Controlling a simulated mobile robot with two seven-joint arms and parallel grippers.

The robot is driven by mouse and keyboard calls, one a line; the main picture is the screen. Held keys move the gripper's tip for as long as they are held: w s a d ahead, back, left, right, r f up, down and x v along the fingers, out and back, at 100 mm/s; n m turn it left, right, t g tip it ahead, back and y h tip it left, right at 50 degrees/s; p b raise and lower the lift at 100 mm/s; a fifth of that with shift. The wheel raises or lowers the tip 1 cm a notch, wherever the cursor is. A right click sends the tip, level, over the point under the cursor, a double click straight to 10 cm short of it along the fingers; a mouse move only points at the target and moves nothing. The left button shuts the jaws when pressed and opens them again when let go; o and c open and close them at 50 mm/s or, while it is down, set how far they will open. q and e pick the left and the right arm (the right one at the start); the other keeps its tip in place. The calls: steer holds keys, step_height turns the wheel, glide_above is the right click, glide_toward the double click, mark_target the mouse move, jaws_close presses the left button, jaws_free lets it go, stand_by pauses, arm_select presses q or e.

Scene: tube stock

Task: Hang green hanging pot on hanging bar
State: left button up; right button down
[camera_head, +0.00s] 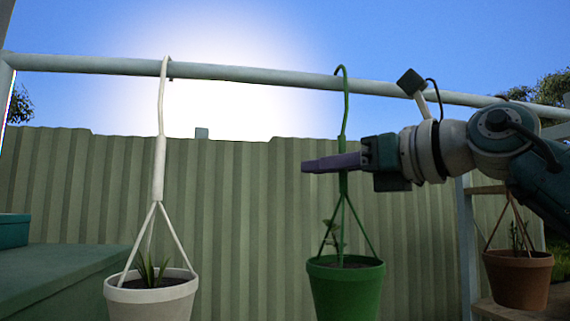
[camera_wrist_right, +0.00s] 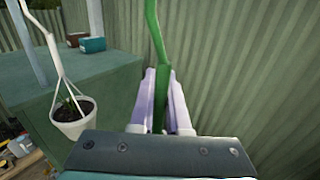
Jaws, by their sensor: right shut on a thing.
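The green hanging pot (camera_head: 346,291) hangs upright in the head view, with a small plant in it and three green straps rising to a stem. Its hook (camera_head: 342,72) is at the hanging bar (camera_head: 240,74), with the curved top just over the bar's upper edge; I cannot tell whether it bears on the bar. My right gripper (camera_head: 318,165) comes from the right and is shut on the green stem above the straps. In the right wrist view the green stem (camera_wrist_right: 158,60) runs up between the two pale fingers. My left gripper is not in view.
A white hanging pot (camera_head: 150,299) hangs from the bar to the left. A brown pot (camera_head: 518,279) is at the right on a wooden surface. A green cabinet (camera_head: 60,285) stands at the lower left. A corrugated fence (camera_head: 240,190) is behind.

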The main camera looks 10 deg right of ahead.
steer(key=shift+f, duration=0.25)
steer(key=c, duration=0.9)
jaws_free()
steer(key=shift+o, duration=0.4)
steer(key=shift+f, duration=0.1)
